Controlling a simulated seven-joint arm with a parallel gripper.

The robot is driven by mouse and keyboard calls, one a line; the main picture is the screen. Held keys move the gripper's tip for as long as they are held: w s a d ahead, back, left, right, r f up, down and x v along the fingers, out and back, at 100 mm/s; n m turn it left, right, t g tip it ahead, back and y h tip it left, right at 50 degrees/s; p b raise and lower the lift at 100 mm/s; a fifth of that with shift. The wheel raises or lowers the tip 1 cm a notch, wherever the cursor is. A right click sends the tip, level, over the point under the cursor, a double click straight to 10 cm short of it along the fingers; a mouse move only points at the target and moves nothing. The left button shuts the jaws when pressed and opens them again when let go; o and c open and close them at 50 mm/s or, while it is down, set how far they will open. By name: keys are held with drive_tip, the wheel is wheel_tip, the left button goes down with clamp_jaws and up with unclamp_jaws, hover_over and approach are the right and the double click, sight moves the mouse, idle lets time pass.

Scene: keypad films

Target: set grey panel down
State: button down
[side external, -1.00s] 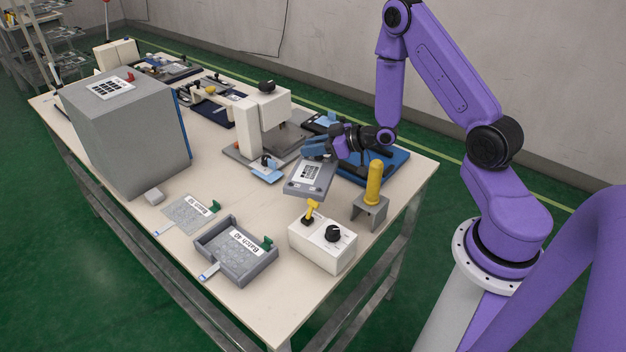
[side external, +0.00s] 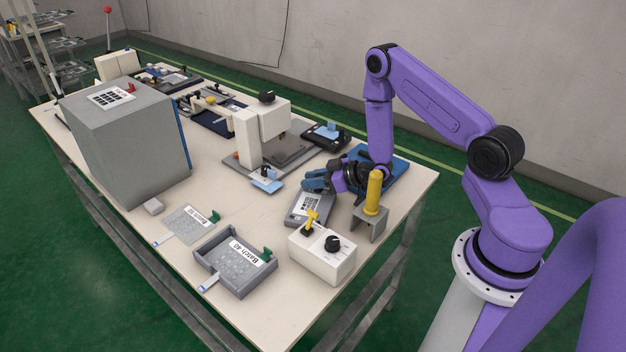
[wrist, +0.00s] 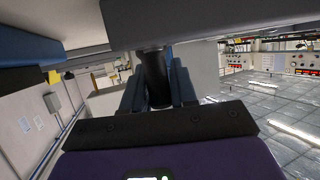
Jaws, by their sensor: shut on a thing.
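The grey panel (side external: 301,216), with a white keypad label on its face, is in the side view near the middle right of the table, behind the white switch box. It is low over the tabletop; I cannot tell whether it touches. My gripper (side external: 316,182) is at its far end, shut on it. In the wrist view, my blue fingers (wrist: 158,88) close around a dark post below a broad grey surface (wrist: 200,22), likely the panel. The fingers' contact is partly hidden in the side view.
The white switch box (side external: 322,255) and a yellow-handled tool on a grey stand (side external: 378,222) are close by. A white press (side external: 247,140) stands behind left. The Batch 40 tray (side external: 236,262) is at front left. Bare tabletop (side external: 262,210) lies left of the panel.

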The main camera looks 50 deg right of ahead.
drive_tip(key=c, duration=0.9)
unclamp_jaws()
drive_tip(key=v, duration=1.2)
